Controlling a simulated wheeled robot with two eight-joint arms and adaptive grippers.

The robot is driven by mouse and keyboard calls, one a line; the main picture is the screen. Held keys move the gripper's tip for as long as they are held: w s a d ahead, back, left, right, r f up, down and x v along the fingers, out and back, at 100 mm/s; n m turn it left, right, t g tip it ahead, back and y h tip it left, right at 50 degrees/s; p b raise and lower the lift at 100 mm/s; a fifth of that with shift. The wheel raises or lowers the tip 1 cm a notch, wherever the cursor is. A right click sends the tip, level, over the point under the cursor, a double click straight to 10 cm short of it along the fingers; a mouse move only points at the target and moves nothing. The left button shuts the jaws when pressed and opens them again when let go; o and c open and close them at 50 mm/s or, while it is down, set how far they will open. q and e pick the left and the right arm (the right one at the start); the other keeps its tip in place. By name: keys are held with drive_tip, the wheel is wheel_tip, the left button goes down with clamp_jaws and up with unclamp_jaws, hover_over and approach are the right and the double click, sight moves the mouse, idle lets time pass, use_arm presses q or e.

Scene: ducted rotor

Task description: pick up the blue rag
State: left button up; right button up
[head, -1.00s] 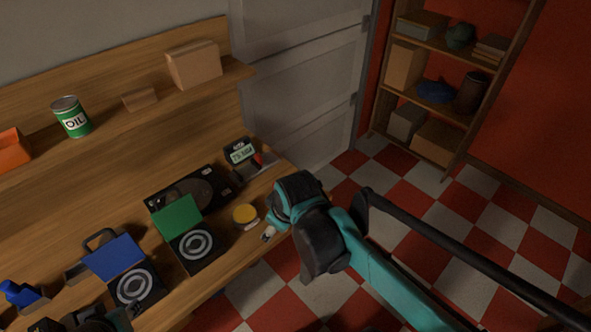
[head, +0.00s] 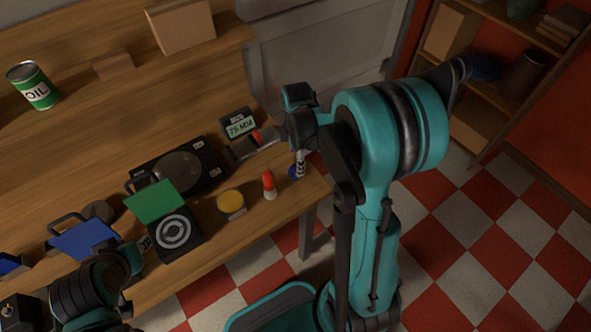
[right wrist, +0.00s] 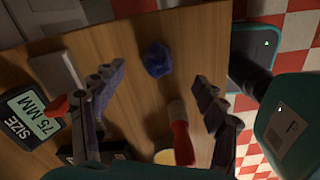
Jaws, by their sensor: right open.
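The blue rag (right wrist: 157,59) is a small crumpled lump on the wooden bench top in the right wrist view. In the head view a bit of the rag (head: 293,171) shows at the bench's right end, partly hidden by my right gripper (head: 300,163). In the right wrist view my right gripper (right wrist: 158,80) is open, its fingers on either side of the rag in the picture; whether they touch it I cannot tell. My left gripper (head: 143,244) is low at the left, near the blue panel and black dial unit; its jaws are unclear.
A red-topped white bottle (head: 268,186) and a yellow round tin (head: 230,203) stand close to the rag. A size display (head: 239,125) and black scale-like device (head: 180,166) sit behind. The bench edge is close on the right.

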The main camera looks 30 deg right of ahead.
sight(295, 166)
drive_tip(key=f+b, duration=0.1)
drive_tip(key=f, duration=0.1)
drive_tip(key=f+b, duration=0.1)
drive_tip(key=f, duration=0.1)
drive_tip(key=shift+w+a+f, duration=0.15)
drive_tip(key=shift+w+f, duration=0.05)
drive_tip(key=shift+f, duration=0.15)
drive_tip(key=shift+r, duration=0.1)
drive_tip(key=c, duration=1.3)
drive_tip(key=shift+o, duration=0.2)
drive_tip(key=shift+r+p, duration=0.35)
drive_tip(key=shift+r, duration=0.15)
drive_tip(key=r+p, duration=0.1)
drive_tip(key=r, duration=0.1)
drive_tip(key=s+r+p, duration=0.1)
drive_tip(key=r, duration=0.1)
drive_tip(key=shift+d, duration=0.2)
drive_tip(key=s+d+r+p, duration=0.3)
drive_tip(key=s+r, duration=0.3)
drive_tip(key=s, duration=0.4)
drive_tip(key=shift+s, duration=0.15)
